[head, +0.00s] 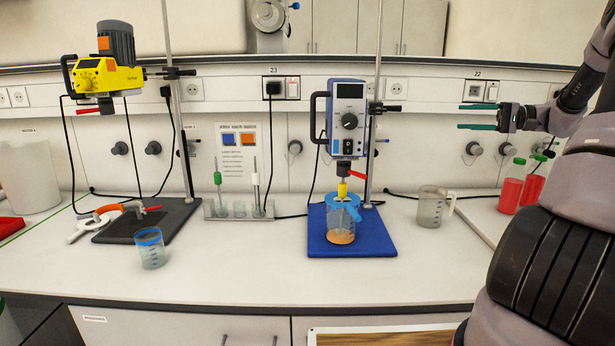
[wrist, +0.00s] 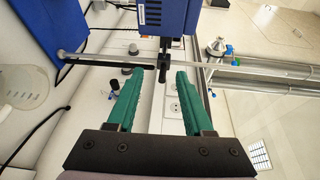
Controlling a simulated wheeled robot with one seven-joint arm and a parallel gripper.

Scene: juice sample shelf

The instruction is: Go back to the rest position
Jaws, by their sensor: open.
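My gripper (head: 480,116) is at the right of the head view, raised above the bench. Its two green fingers are apart, with nothing between them, and point left. The wrist view also shows the open, empty gripper (wrist: 155,98), with part of a blue device and a metal rod beyond the fingertips. My arm fills the right side of the head view.
A blue stirrer (head: 348,130) stands above a beaker (head: 341,222) on a blue base (head: 318,245). A clear jug (head: 432,206) and red bottles (head: 510,195) stand to the right. A yellow stirrer (head: 105,76) and blue-rimmed beaker (head: 151,252) are left. The front bench is clear.

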